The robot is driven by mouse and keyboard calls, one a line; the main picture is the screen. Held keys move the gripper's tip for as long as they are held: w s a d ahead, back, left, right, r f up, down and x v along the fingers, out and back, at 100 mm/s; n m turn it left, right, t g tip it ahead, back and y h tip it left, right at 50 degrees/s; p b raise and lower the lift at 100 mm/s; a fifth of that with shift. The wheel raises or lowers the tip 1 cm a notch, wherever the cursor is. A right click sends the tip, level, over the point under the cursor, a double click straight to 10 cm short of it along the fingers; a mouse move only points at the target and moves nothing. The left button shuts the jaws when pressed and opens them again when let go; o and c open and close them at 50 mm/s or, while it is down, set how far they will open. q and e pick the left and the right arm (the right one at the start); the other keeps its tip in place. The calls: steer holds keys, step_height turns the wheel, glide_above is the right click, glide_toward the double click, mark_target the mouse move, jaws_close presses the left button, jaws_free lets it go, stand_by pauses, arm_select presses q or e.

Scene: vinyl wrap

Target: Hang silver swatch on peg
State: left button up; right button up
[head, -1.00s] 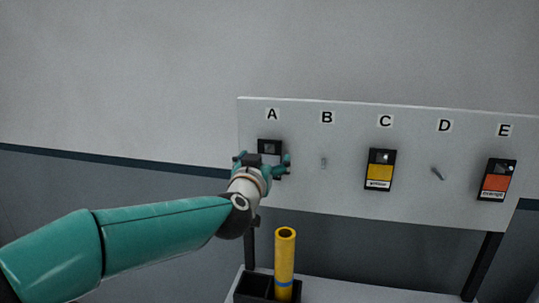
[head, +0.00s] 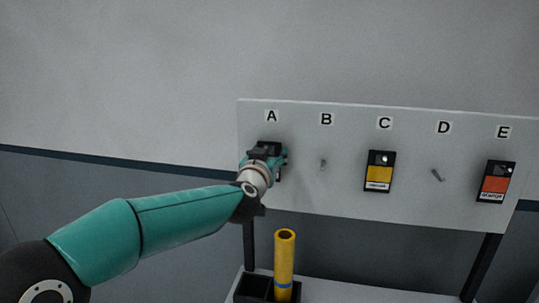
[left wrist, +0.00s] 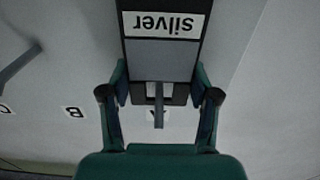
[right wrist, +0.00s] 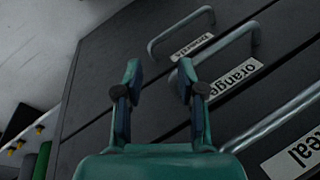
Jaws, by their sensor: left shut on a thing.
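The silver swatch (left wrist: 163,50) is a dark card with a grey panel and a white "silver" label, upside down in the left wrist view. My left gripper (left wrist: 160,82) is shut on it, one finger at each side edge. A grey peg (left wrist: 158,110) shows at the card's window end, overlapping its black edge; I cannot tell whether the card rests on it. In the head view my left gripper (head: 268,157) is at the board under letter A and hides most of the swatch. My right gripper (right wrist: 158,85) is open and empty in front of dark drawers.
The pegboard (head: 345,205) has bare pegs under B (head: 323,164) and D (head: 438,174). A yellow swatch (head: 379,172) hangs under C and an orange one (head: 496,182) under E. A yellow roll (head: 284,258) stands below. A labelled drawer handle (right wrist: 225,45) is near my right gripper.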

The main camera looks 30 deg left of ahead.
arm_select(q)
steer(key=shift+c, duration=1.1)
steer(key=shift+r, duration=0.15)
steer(key=shift+r+p, duration=0.35)
steer(key=shift+p, duration=0.3)
steer(key=shift+s, duration=0.1)
steer(key=v, duration=0.6)
steer(key=shift+r, duration=0.15)
stand_by(1.0)
